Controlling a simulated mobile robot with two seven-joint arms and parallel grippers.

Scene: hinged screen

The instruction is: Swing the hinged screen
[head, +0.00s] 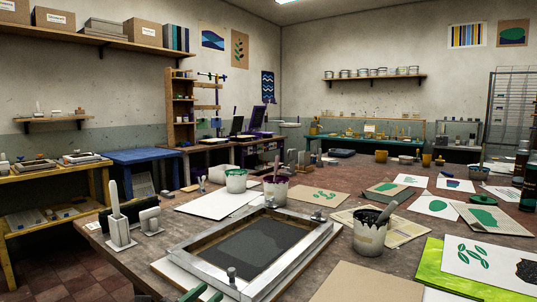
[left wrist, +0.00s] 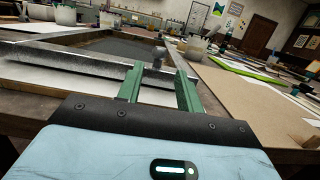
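The hinged screen (head: 255,246) is a silver-grey metal frame around a dark mesh. It lies flat or nearly flat on the table in the head view. A small grey knob (head: 232,272) stands up from its near edge. In the left wrist view the knob (left wrist: 158,56) shows just beyond my fingertips, with the frame (left wrist: 70,54) stretching to the left. My left gripper (head: 203,294) is at the bottom of the head view, just short of the knob. Its two green fingers (left wrist: 158,76) are apart with nothing between them. My right gripper is in neither view.
A squeegee holder (head: 119,228) is at the left. Brown card (head: 366,284) and printed sheets cover the right side of the table (head: 105,250).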

